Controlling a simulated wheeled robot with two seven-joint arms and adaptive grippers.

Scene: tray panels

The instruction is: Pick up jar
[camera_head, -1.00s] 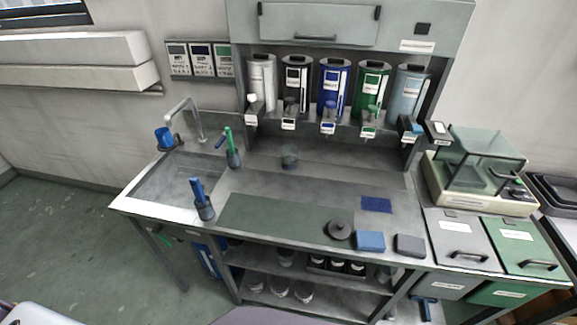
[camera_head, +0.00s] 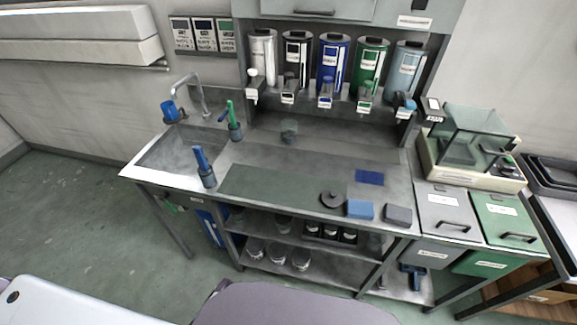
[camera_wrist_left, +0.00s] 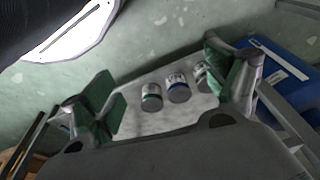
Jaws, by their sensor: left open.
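Three lidded jars stand side by side on the bottom shelf in the head view: a left jar (camera_head: 255,248), a middle jar (camera_head: 278,253) and a right jar (camera_head: 301,259). Neither gripper shows in the head view.
The steel bench (camera_head: 290,185) has its top and middle shelf above the jars, with legs at the corners. More containers stand on the middle shelf (camera_head: 330,232). A blue bin (camera_head: 212,228) is left of the jars. Grey (camera_head: 447,212) and green bins (camera_head: 505,222) are at right.

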